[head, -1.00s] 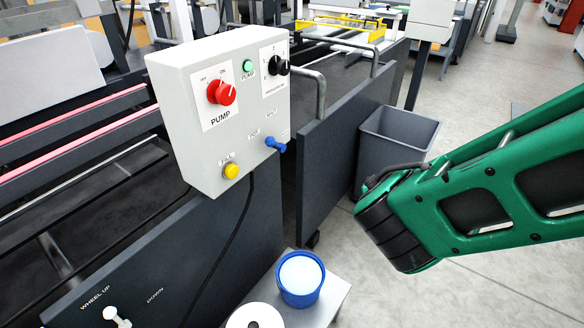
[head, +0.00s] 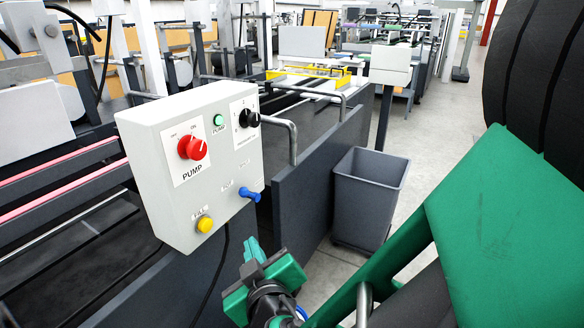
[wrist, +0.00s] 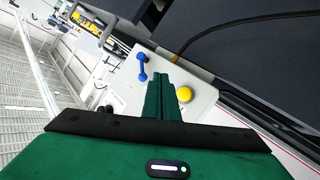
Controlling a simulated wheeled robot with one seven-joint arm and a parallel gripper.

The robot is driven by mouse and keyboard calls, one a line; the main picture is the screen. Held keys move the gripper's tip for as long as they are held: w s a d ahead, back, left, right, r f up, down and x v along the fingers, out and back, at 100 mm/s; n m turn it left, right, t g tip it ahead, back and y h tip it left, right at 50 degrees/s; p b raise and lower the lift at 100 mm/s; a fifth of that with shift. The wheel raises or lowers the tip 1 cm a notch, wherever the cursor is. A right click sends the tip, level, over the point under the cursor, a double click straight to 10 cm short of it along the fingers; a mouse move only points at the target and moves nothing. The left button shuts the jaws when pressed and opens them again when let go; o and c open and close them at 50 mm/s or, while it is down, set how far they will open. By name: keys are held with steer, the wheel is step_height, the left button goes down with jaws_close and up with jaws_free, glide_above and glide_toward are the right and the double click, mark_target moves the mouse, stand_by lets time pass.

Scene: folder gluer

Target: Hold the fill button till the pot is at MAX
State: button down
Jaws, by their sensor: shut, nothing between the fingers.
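The grey-white control box (head: 160,205) faces me in the head view. A yellow button (head: 205,224) sits low on its front, under a small label too blurred to read; it also shows in the wrist view (wrist: 184,95), just right of my fingers. A blue lever (head: 249,195) is to its right on the box. My gripper (head: 250,247) is shut and empty, in front of and right of the yellow button, apart from it in the head view. Its fingers point at the box in the wrist view (wrist: 161,76). The pot is almost wholly hidden behind my arm; its level cannot be seen.
The box carries a red pump knob (head: 192,147), a green lamp (head: 218,120) and a black selector (head: 248,118). A black cable hangs below it. A grey bin (head: 368,195) stands on the floor to the right. A dark machine panel (head: 300,200) stands between.

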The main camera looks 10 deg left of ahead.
mark_target(206, 226)
steer(key=shift+s+a+f, duration=0.1)
steer(key=shift+f, duration=0.25)
steer(key=w+a, duration=0.2)
steer(key=a, duration=0.6)
steer(key=shift+w+a+r, duration=0.15)
steer(key=shift+w, duration=0.15)
stand_by(1.4)
steer(key=shift+a, duration=0.1)
steer(key=shift+a, duration=0.3)
steer(key=shift+w+a, duration=0.15)
steer(key=shift+a, duration=0.3)
stand_by(4.3)
